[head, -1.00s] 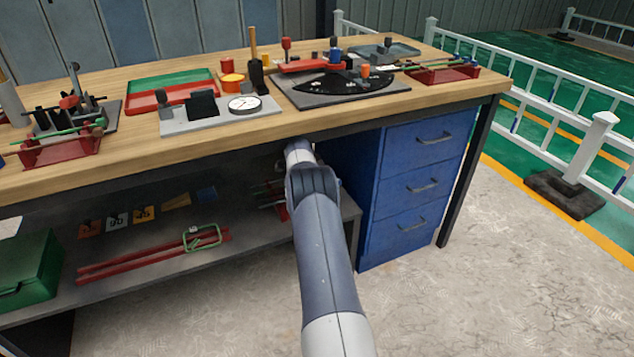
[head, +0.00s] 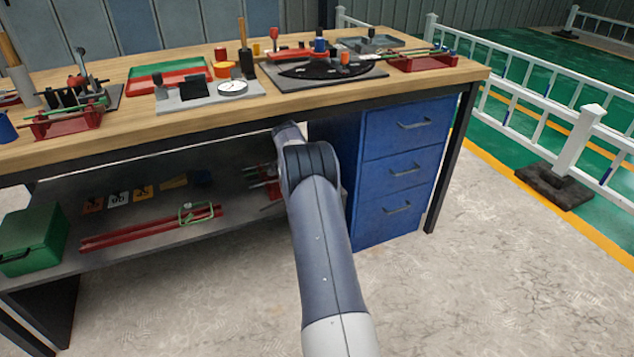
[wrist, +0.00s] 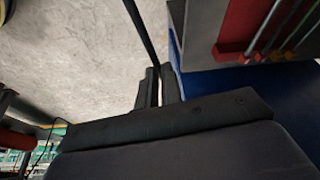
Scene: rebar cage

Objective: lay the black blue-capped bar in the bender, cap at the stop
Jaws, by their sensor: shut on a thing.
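My gripper (wrist: 156,87) shows in the wrist view, shut on a thin black bar (wrist: 144,33). The bar runs from the fingers up to the top edge of that view. Its blue cap does not show. In the head view my arm reaches toward the space under the bench top, and the gripper and bar are hidden there. The bender, a grey plate with a black fan-shaped scale (head: 322,70) and blue, red and orange posts, stands on the bench top at the back right. Its stop cannot be told apart.
A red rack with several bars (wrist: 240,25) is close by at upper right in the wrist view. The wooden bench top (head: 150,130) overhangs the lower shelf (head: 115,245). Blue drawers (head: 405,170) stand right of my arm. The concrete floor in front is clear.

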